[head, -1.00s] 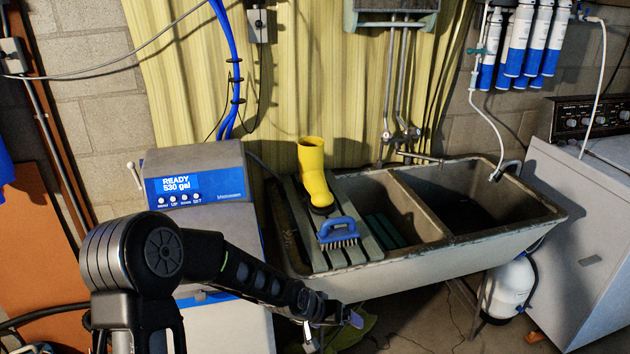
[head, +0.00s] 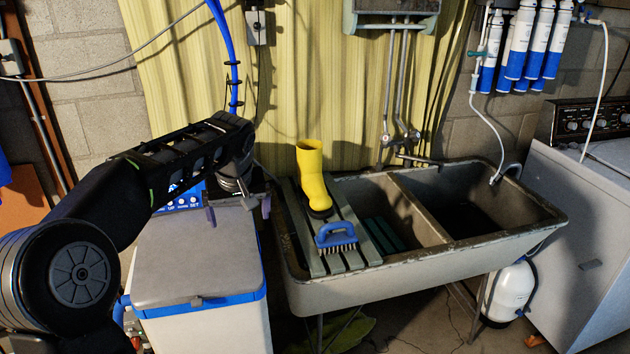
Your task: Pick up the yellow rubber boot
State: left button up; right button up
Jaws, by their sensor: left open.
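The yellow rubber boot (head: 312,179) stands upright on a green slatted board (head: 297,222) laid across the left end of the sink. Its dark sole rests on the slats, with the toe toward me. My left gripper (head: 238,211) is left of the boot, above the lid of the water softener. Its two fingers are apart and nothing is between them. It does not touch the boot. My right gripper is not in view.
A blue-handled brush (head: 336,234) lies on the slats just in front of the boot. The two-basin sink (head: 470,245) extends right. The water softener (head: 190,265) stands left, beneath my left arm. Pipes (head: 397,90) run up the wall behind.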

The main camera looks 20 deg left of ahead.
aim_at(312, 191)
jog(key=i, duration=1.4)
